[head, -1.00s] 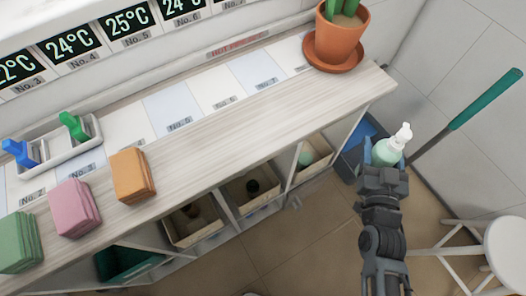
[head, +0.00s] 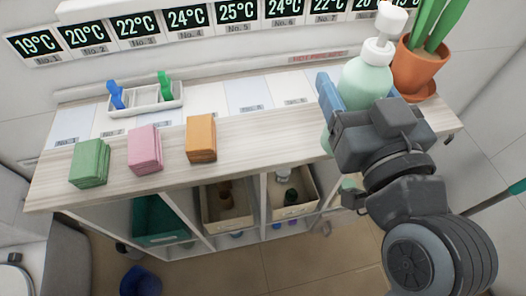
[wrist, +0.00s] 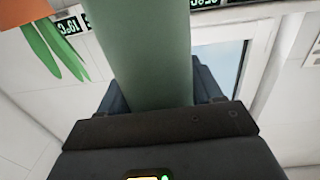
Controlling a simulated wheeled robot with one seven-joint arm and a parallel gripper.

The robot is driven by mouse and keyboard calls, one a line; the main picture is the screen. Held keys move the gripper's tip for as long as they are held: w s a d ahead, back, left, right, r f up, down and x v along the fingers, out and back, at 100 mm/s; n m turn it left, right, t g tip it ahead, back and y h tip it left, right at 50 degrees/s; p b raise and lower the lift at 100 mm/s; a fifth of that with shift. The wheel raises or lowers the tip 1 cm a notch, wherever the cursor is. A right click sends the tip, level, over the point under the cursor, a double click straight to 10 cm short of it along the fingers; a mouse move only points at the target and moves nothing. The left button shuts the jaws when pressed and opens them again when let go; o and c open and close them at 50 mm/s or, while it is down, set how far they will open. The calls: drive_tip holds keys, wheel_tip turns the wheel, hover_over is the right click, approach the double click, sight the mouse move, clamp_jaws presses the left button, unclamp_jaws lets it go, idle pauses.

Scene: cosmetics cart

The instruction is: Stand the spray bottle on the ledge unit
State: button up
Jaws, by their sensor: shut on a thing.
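The spray bottle (head: 366,82) is pale green with a white pump head. My gripper (head: 345,98) is shut on it and holds it roughly upright, in front of the right part of the ledge unit (head: 262,130) in the head view. Whether the bottle is over the top or short of its front edge, I cannot tell. In the wrist view the bottle's green body (wrist: 152,50) stands between my gripper's dark fingers (wrist: 158,98). My gripper and arm hide part of the bottle's lower body and the right of the wooden top.
A potted plant (head: 420,66) stands at the top's right end, close to the bottle. Green (head: 90,162), pink (head: 145,148) and orange (head: 201,138) stacks stand along the front left. A white tray (head: 145,97) with blue and green items sits behind. The front strip right of the orange stack is clear.

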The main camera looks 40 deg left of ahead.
drive_tip(key=s+a+f+g+p, duration=0.1)
drive_tip(key=s+a+f+p, duration=0.1)
drive_tip(key=a+f, duration=0.7)
drive_tip(key=shift+s+a+n+y, duration=0.4)
drive_tip(key=shift+s+a, duration=0.1)
drive_tip(key=shift+a, duration=1.45)
drive_tip(key=shift+f, duration=0.15)
drive_tip(key=o, duration=1.4)
drive_tip(key=shift+f, duration=0.1)
